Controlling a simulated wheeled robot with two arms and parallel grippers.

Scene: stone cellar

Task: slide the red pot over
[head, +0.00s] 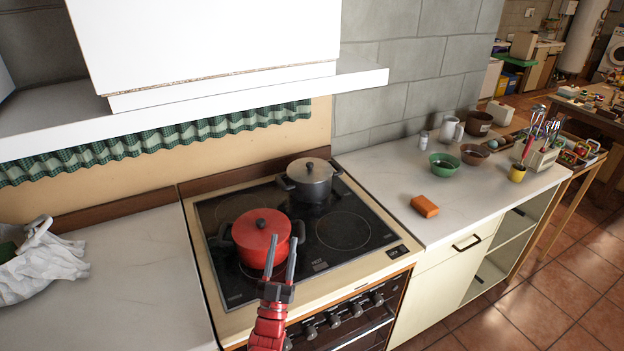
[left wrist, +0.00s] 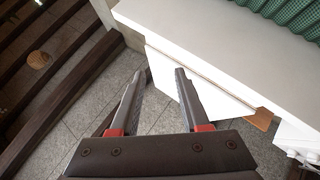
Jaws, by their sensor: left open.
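The red pot (head: 252,238), with a red lid and dark side handles, stands on the left part of the black glass hob (head: 330,262) in the head view. My left gripper (head: 284,238) points up in front of the pot's right side. Its two fingers are apart with nothing held, and they cover part of the pot. I cannot tell whether a finger touches it. In the left wrist view the open fingers (left wrist: 161,72) show with no pot between them. My right gripper is not in view.
A dark grey pot (head: 313,182) stands behind and right of the red pot. The hob's front right zone is bare. An orange block (head: 425,206) and bowls (head: 444,165) are on the right counter. A white hood (head: 220,88) overhangs the hob. A crumpled white bag (head: 42,266) lies left.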

